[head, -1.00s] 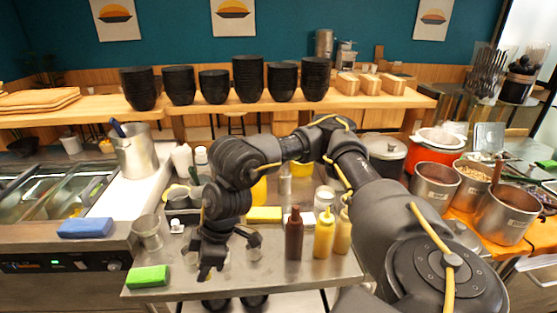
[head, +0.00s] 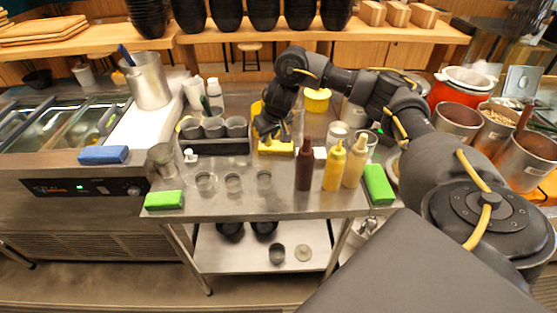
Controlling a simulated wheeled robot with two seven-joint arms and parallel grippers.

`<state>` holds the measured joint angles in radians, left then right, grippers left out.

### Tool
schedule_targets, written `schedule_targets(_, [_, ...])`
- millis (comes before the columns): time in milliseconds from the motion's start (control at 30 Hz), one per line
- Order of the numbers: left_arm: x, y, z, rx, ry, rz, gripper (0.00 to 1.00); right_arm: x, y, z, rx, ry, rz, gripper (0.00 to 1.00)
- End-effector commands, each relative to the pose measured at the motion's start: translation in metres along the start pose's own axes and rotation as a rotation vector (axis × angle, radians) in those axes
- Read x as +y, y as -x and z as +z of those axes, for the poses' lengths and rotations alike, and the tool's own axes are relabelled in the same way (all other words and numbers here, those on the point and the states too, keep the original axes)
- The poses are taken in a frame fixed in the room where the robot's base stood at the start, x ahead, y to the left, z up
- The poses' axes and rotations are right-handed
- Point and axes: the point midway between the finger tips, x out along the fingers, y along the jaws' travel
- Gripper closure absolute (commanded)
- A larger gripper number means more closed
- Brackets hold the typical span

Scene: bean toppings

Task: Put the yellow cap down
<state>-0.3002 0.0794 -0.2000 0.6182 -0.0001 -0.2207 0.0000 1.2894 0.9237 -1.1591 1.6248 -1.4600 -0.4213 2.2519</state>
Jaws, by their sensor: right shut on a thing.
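My right gripper (head: 270,134) is over the back middle of the steel cart (head: 215,206), fingers pointing down. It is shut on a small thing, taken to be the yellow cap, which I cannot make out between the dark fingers. A yellow block like a sponge (head: 276,148) lies just below the fingertips in the picture; I cannot tell whether they touch. A yellow item (head: 256,108) shows partly behind the gripper. My left gripper is not in view.
Brown (head: 304,164) and yellow (head: 334,166) squeeze bottles stand to the right of the gripper. A rack of grey cups (head: 214,128) is to its left. Small clear cups (head: 233,182) stand in front. Green sponges (head: 164,200) lie at the front corners. A yellow tub (head: 317,99) stands behind.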

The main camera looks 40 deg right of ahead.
Motion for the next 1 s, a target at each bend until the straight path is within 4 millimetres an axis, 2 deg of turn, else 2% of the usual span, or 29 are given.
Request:
schedule_targets(33, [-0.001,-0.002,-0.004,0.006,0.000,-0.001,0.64,0.015,-0.007,0.001,-0.004,-0.054,0.021,0.90])
schedule_targets(100, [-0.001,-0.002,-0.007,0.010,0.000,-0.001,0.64,0.030,-0.011,0.000,-0.002,-0.109,0.044,0.90])
schedule_targets(233, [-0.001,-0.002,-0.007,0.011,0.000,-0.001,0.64,0.043,-0.015,0.000,0.001,-0.156,0.064,0.90])
schedule_targets(367, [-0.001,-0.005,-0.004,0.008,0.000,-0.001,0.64,0.043,-0.020,0.002,0.000,-0.160,0.066,0.90])
schedule_targets(600, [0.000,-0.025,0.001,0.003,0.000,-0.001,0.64,0.042,-0.060,0.019,-0.002,-0.159,0.063,0.90])
schedule_targets(700, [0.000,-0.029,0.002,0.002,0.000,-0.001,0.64,0.043,-0.068,0.022,-0.001,-0.158,0.064,0.90])
schedule_targets(867, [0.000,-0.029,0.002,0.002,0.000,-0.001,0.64,0.043,-0.069,0.022,0.002,-0.157,0.064,0.90])
schedule_targets(1000, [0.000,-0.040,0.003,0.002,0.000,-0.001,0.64,0.042,-0.088,0.030,-0.003,-0.157,0.063,0.90])
